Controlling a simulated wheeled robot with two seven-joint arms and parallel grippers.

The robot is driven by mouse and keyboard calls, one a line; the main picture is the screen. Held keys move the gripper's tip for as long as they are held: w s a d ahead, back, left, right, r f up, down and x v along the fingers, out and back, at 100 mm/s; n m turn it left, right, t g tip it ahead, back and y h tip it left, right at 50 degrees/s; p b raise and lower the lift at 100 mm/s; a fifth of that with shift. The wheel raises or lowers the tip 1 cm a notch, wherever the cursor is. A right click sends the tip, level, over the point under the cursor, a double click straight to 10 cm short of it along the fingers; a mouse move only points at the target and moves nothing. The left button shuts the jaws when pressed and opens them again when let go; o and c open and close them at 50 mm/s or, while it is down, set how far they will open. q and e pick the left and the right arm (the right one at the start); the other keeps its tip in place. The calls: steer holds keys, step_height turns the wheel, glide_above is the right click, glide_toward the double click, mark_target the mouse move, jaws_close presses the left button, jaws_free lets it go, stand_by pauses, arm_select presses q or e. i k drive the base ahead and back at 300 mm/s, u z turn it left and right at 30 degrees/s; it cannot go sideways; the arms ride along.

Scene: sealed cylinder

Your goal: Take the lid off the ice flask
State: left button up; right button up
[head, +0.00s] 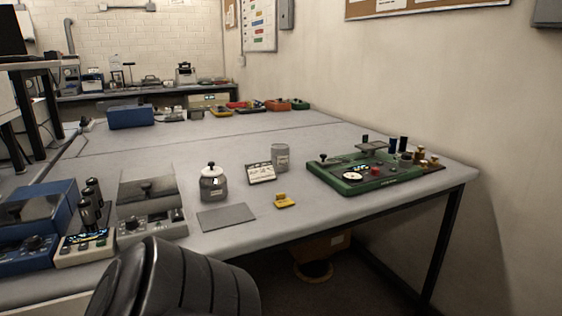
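A small grey flask (213,188) stands upright on the workbench, left of the picture's centre. A pale lid with a round black knob (211,166) sits on its top. I take this to be the ice flask. The inside of the flask is hidden by the lid. Neither of my grippers shows in the head view, so I cannot see if they are open or shut.
A grey mat (226,217) lies in front of the flask. A small display (261,173), a grey can (280,156) and a yellow piece (285,201) are to its right, then a green instrument board (350,180). Boxy instruments (152,225) crowd its left.

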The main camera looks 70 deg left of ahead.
mark_target(212, 171)
steer(key=i, duration=1.5)
steer(key=u, duration=2.7)
